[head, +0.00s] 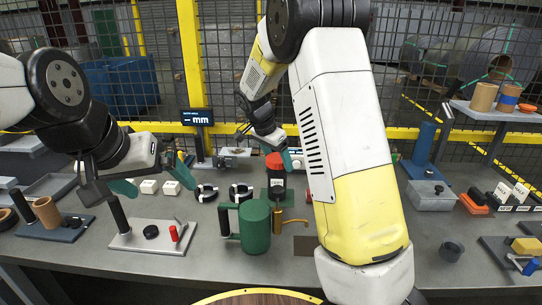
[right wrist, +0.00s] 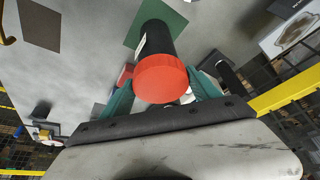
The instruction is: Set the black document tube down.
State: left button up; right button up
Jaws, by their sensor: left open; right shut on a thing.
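The black document tube (head: 277,183) with a red cap (head: 273,160) stands upright at the green square mat (head: 288,202) near the middle of the bench. My right gripper (head: 279,157) is shut on the tube at its capped upper end. In the right wrist view the tube (right wrist: 158,38) lies between the green fingers, its red cap (right wrist: 161,78) facing the camera and its far end over the green mat (right wrist: 178,22). I cannot tell whether its base touches the mat. My left gripper (head: 153,180) is open and empty over the bench's left side.
A green handled container (head: 255,228) stands just in front of the mat. A grey board (head: 152,236) with a black post is below my left gripper. A grey box (head: 430,195) stands right of my right arm.

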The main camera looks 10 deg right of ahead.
jog(key=shift+f, duration=0.2)
jog(key=o, duration=1.6)
jog(key=shift+c, duration=0.2)
jog(key=v, duration=0.7)
jog(key=shift+s+a+r, duration=0.1)
jog(key=shift+r, duration=0.3)
jog(key=s+d+r+n+t+y, duration=0.1)
jog(key=s+n, duration=0.3)
jog(key=s, duration=0.5)
jog(key=s+d+r+n+t+y, duration=0.1)
jog(key=s+r+n+y, duration=0.2)
jog(key=s, duration=0.6)
jog(key=s+d+r+n+t+y, duration=0.1)
jog(key=s+d+r+n+y, duration=0.1)
jog(key=s, duration=0.8)
jog(key=r+n, duration=0.1)
jog(key=n, duration=0.1)
jog(key=shift+n+t, duration=0.3)
jog(key=shift+n, duration=0.1)
